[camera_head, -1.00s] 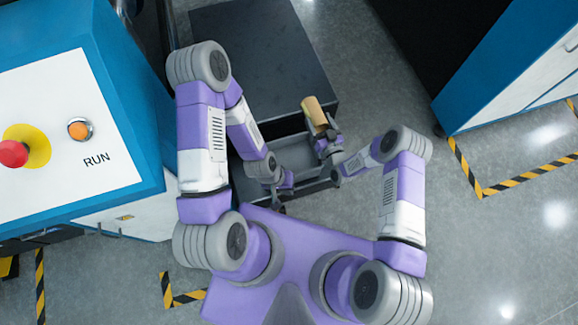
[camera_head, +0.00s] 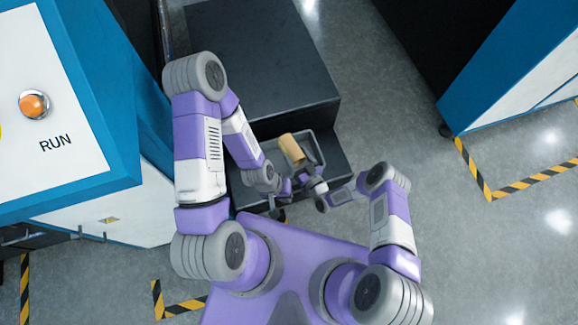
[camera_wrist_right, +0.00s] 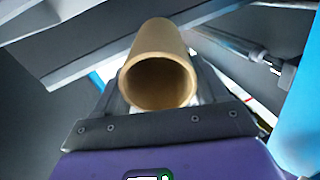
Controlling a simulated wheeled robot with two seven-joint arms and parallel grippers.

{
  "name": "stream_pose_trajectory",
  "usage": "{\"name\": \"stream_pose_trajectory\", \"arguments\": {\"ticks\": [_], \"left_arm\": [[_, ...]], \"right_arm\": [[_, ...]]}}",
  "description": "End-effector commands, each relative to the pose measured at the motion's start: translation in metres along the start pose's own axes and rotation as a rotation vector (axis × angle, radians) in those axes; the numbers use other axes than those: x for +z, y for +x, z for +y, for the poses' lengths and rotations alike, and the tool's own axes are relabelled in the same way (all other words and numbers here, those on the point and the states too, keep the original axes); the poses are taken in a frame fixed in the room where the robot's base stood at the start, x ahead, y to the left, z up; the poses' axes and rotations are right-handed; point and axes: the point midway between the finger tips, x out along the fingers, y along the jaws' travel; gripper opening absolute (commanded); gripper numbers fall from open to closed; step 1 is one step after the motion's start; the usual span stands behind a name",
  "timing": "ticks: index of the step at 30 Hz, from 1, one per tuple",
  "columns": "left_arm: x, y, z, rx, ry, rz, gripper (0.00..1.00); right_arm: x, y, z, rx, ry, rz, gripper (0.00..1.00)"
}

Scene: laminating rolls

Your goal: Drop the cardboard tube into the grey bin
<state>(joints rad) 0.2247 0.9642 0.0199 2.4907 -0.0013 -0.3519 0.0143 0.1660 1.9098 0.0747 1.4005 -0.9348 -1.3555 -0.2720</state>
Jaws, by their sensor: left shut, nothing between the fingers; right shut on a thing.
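The cardboard tube (camera_head: 292,149) is tan and is held in my right gripper (camera_head: 301,168). In the right wrist view the tube (camera_wrist_right: 158,50) points its open end at the camera, clamped between the dark fingers (camera_wrist_right: 160,108). The grey bin (camera_head: 268,154) is an open box on a low dark step in front of the black block. My left gripper (camera_head: 280,213) is shut and empty, low beside the bin's near side, partly hidden by the arm.
A large black block (camera_head: 262,65) stands behind the bin. A blue and white machine with an orange RUN button (camera_head: 34,104) is at left. Another blue cabinet (camera_head: 500,75) is at right. Grey floor with striped tape lies open at right.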

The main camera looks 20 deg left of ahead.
Motion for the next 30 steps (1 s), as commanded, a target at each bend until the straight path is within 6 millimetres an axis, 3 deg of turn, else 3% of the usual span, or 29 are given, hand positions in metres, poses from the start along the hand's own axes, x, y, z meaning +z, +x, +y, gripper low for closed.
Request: {"name": "stream_pose_trajectory", "arguments": {"ticks": [4, 13, 14, 19, 26, 30], "left_arm": [[-0.001, 0.013, -0.005, 0.0, 0.0, 0.0, 0.0], [-0.001, 0.014, -0.005, 0.0, 0.0, 0.0, 0.0], [-0.001, 0.014, -0.005, 0.0, 0.0, 0.0, 0.0], [-0.001, 0.014, -0.005, 0.0, 0.0, 0.0, 0.0], [-0.001, 0.013, -0.005, 0.0, 0.0, 0.0, 0.0], [0.0, 0.009, -0.003, 0.0, 0.0, 0.0, 0.0]], "right_arm": [[0.017, 0.0, 0.003, 0.0, -0.001, 0.0, 0.41], [0.018, 0.0, 0.003, 0.0, -0.001, 0.001, 0.41], [0.018, 0.0, 0.003, 0.0, -0.001, 0.001, 0.73], [0.018, 0.0, 0.003, 0.0, 0.0, 0.001, 0.99], [0.018, -0.001, 0.003, 0.001, 0.0, 0.0, 1.0], [0.018, -0.012, 0.003, 0.001, 0.001, -0.003, 1.0]]}}
